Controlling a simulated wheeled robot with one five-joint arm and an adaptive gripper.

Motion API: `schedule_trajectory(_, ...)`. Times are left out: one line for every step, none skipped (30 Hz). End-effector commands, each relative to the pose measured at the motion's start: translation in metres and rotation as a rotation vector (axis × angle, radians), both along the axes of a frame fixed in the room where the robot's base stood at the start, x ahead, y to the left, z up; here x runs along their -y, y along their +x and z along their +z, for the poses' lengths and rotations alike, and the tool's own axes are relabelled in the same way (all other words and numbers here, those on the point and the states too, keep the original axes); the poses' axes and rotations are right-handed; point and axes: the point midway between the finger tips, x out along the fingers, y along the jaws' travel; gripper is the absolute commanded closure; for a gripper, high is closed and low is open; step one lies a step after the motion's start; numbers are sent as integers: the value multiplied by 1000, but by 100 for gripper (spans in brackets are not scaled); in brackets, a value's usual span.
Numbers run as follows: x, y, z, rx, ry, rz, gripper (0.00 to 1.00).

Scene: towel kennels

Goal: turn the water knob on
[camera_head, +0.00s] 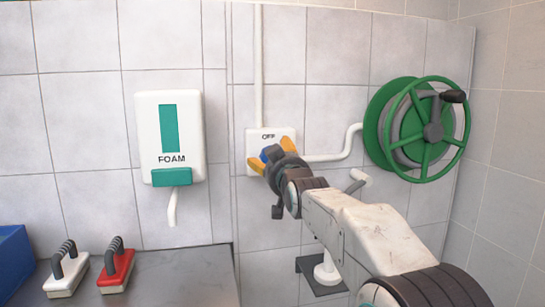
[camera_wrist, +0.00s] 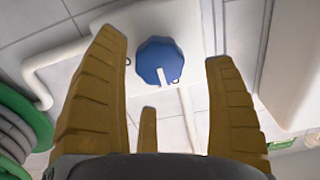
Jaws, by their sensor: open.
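The blue water knob (camera_wrist: 158,57) is on a white wall plate (camera_wrist: 195,22); its white pointer mark faces down in the wrist view. In the head view, the plate (camera_head: 285,134) reads "OFF" above the knob (camera_head: 266,155), which is partly hidden by my gripper (camera_head: 272,154). My gripper (camera_wrist: 162,46) is open, with its yellow fingers spread to either side of the knob and a gap on each side in the wrist view. I cannot tell how far the fingertips are from the plate.
A white pipe (camera_head: 335,157) runs from the plate to a green hose reel (camera_head: 416,128) at right. A FOAM dispenser (camera_head: 171,130) hangs at left. Below it, a white brush (camera_head: 68,279) and a red brush (camera_head: 117,270) stand on a grey counter (camera_head: 185,280), near a blue bin (camera_head: 14,262).

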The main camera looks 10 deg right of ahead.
Motion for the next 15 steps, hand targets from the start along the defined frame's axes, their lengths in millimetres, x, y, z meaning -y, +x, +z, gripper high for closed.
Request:
schedule_trajectory(0,7,0,-2,0,0,23)
schedule_trajectory(0,10,0,-1,0,0,23)
schedule_trajectory(0,14,0,-2,0,0,23)
schedule_trajectory(0,17,0,-1,0,0,23)
schedule_trajectory(0,20,1,0,0,0,23)
schedule_trajectory(0,24,0,-1,0,0,23)
schedule_trajectory(0,26,0,-1,0,0,23)
schedule_trajectory(0,28,0,-1,0,0,23)
schedule_trajectory(0,30,0,-1,0,0,23)
schedule_trajectory(0,32,0,-1,0,0,23)
schedule_trajectory(0,34,0,-1,0,0,23)
schedule_trajectory(0,35,0,-1,0,0,23)
schedule_trajectory(0,36,0,-2,0,0,23)
schedule_trajectory(0,37,0,-2,0,0,23)
schedule_trajectory(0,37,0,-1,0,0,23)
